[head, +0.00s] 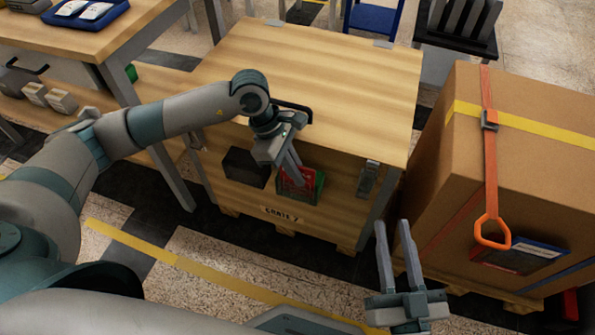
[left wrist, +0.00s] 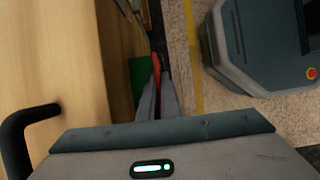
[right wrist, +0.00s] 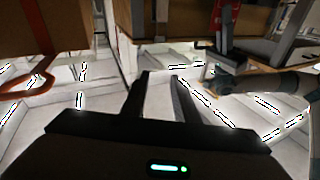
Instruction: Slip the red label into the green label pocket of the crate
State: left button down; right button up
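The wooden crate (head: 330,75) has a green label pocket (head: 319,188) on its front face; the pocket also shows in the left wrist view (left wrist: 139,84). My left gripper (head: 296,178) points down at the pocket, its fingers close together on the red label (head: 291,187). In the left wrist view, the red label (left wrist: 157,68) is at the fingertips, just outward of the green pocket. In the head view it overlaps the pocket; I cannot tell whether its lower edge is inside. My right gripper (head: 393,225) is open and empty, in front of the crate's right side.
A dark box (head: 244,167) is on the crate front left of the pocket, and a metal latch (head: 368,178) is to the right. A black handle (left wrist: 22,122) is near the left wrist. A strapped cardboard box (head: 530,130) stands right. A workbench (head: 90,38) is left.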

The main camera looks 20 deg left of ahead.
pick_arm(q)
jog(key=shift+f+b, duration=0.3)
jog(key=shift+f, duration=0.1)
pick_arm(e)
jog(key=shift+s+a+r+t+y, duration=0.15)
jog(key=shift+s+r+t, duration=0.15)
jog(key=shift+r, duration=0.3)
jog(key=shift+s+r+t+y, duration=0.15)
jog(key=shift+r+t, duration=0.25)
jog(key=shift+r, duration=0.2)
pick_arm(q)
jog(key=shift+s, duration=0.1)
